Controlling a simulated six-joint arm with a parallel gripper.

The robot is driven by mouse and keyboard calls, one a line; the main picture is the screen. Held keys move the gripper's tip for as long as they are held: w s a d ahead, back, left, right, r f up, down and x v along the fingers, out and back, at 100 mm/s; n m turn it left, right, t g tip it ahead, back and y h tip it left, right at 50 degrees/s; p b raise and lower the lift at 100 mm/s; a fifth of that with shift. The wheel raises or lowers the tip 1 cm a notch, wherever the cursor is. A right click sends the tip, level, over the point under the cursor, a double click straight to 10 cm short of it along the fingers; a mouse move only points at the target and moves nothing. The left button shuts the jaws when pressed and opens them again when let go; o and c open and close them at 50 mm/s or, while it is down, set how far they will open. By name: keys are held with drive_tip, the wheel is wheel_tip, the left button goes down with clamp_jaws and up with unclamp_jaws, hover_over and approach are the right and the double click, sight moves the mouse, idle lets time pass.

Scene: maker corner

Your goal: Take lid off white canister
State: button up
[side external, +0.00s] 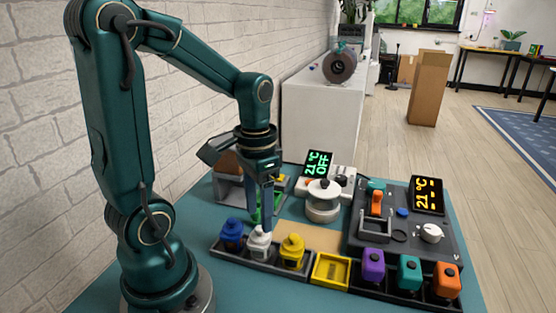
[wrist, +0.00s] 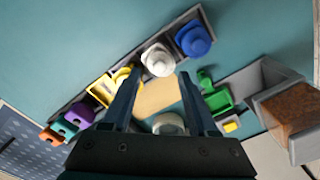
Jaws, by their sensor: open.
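The white canister (side external: 259,247) stands upright in a dark tray, between a blue canister (side external: 232,234) and a yellow canister (side external: 292,251). Its white lid (wrist: 158,58) looks seated on top in the wrist view. My gripper (side external: 267,218) points down just above the white canister and partly covers its top in the side view. In the wrist view my gripper (wrist: 158,76) is open, with its fingertips on either side of the near part of the lid. I cannot tell whether either finger touches it. The canister's body is mostly hidden in the wrist view.
The dark tray (side external: 217,246) also borders a yellow bin (side external: 331,270) and purple, teal and orange containers. A white round pot (side external: 323,209) stands behind. A dark panel (side external: 405,248) with a display lies right. A grey holder (wrist: 262,76) and green part (wrist: 217,98) are near my gripper.

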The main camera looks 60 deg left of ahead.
sight(259, 228)
drive_tip(key=shift+f, duration=1.5)
clamp_jaws()
